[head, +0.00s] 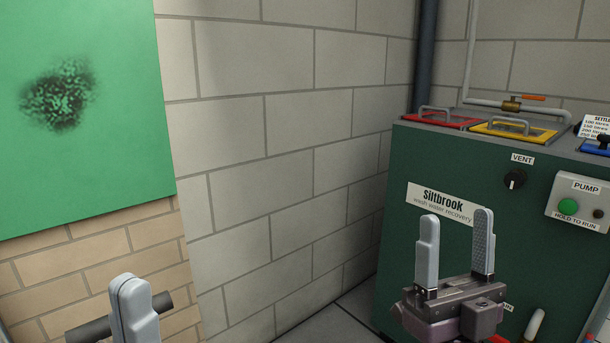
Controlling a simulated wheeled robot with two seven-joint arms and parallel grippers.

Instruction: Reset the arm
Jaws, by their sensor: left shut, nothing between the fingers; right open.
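My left gripper (134,300) shows at the bottom left, its light grey fingers closed together with nothing between them. Its lower part is cut off by the picture's edge. My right gripper (456,245) is upright in front of the green machine at the lower right. Its two fingers are spread apart and the gap between them is empty. Neither gripper is seen touching anything.
The dark green Siltbrook machine (398,215) stands at the right, with red (440,122) and yellow (505,131) lids, a VENT knob (515,179) and a PUMP box (584,200). A green panel (120,150) with a dark smudge is at the left. Block wall (300,130) lies between.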

